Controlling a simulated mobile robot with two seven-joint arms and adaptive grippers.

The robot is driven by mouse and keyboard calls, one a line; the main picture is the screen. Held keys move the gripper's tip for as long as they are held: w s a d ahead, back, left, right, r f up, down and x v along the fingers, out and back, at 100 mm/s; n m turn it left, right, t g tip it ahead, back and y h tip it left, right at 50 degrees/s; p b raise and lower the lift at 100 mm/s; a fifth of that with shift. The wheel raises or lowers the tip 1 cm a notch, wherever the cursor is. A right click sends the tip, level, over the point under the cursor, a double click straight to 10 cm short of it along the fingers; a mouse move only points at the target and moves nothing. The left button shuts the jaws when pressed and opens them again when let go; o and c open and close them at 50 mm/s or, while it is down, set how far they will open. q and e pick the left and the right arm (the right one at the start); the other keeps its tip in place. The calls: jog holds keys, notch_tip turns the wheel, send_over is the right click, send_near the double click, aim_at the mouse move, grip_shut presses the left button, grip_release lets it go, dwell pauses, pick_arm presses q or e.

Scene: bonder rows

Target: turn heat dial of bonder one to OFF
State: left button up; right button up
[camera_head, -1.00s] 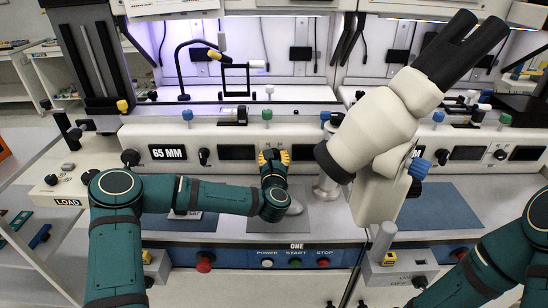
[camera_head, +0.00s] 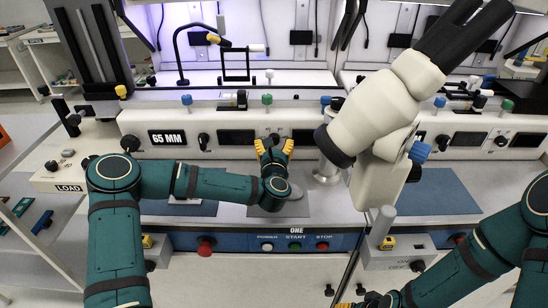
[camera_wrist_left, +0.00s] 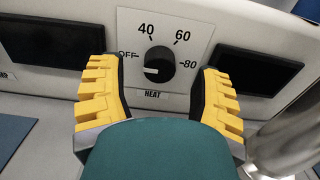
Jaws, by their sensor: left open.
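In the left wrist view, the heat dial (camera_wrist_left: 157,62) is a black round knob on a white plate marked OFF, 40, 60, 80 and HEAT. Its white mark sits low on the left side of the knob, near the OFF side. My left gripper (camera_wrist_left: 155,85) is open, its yellow-and-black fingers spread on either side of the dial with a gap at each side. In the head view, my left gripper (camera_head: 274,146) is at the front panel of the bonder marked ONE (camera_head: 296,230). Only a bit of my right gripper (camera_head: 357,304) shows at the bottom edge.
Dark displays (camera_wrist_left: 253,70) flank the dial plate. A white microscope (camera_head: 385,115) with black eyepieces stands close to the right of my left gripper. POWER, START and STOP buttons (camera_head: 295,246) lie on the blue strip below. A grey mat (camera_head: 300,207) is under the gripper.

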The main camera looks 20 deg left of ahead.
pick_arm(q)
jog(key=v, duration=1)
jog(key=shift+s+r, duration=0.1)
jog(key=shift+s, duration=0.1)
